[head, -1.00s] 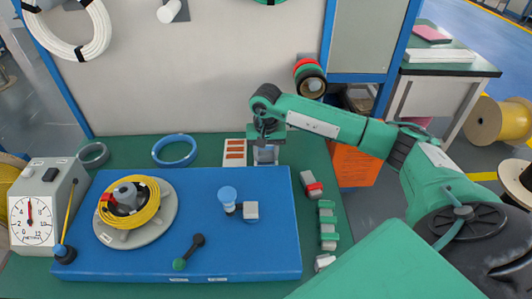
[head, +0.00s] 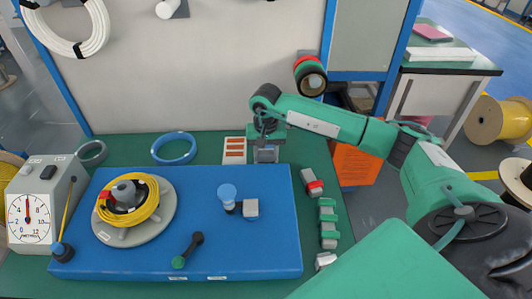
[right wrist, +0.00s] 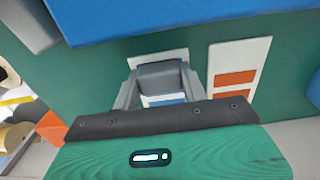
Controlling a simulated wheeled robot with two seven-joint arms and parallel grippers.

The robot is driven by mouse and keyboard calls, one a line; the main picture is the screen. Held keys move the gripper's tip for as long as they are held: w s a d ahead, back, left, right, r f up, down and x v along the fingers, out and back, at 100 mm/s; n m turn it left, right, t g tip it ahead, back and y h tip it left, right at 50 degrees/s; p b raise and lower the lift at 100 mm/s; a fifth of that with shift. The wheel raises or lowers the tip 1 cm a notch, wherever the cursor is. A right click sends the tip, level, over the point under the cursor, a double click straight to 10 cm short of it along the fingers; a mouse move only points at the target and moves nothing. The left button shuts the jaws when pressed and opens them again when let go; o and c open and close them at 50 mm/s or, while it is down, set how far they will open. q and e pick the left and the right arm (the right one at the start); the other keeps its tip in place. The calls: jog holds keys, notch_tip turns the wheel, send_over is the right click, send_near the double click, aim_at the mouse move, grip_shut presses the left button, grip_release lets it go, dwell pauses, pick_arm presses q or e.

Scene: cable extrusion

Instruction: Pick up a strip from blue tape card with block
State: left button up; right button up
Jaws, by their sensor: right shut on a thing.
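My right gripper (head: 266,153) points down at the back of the green table, shut on a grey block (right wrist: 160,76). In the right wrist view its fingers (right wrist: 158,90) grip the block from both sides. The block is over a white card (right wrist: 146,58), mostly hidden under the gripper. A blue strip with white beside it (right wrist: 165,99) shows just below the block; I cannot tell whether the block touches it. A second white card with orange-brown strips (head: 234,150) lies beside the gripper and also shows in the right wrist view (right wrist: 238,75). My left gripper is not in view.
A blue board (head: 195,255) fills the table's front, carrying a yellow cable coil (head: 149,207), a blue-topped post (head: 227,193) and a dark lever (head: 188,250). A blue ring (head: 174,148) lies behind it.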

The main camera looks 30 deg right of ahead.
jog(key=shift+f, duration=0.15)
jog(key=o, duration=1)
jog(key=shift+r+p, duration=1.9)
jog(key=shift+r, duration=2.15)
jog(key=shift+c, duration=0.3)
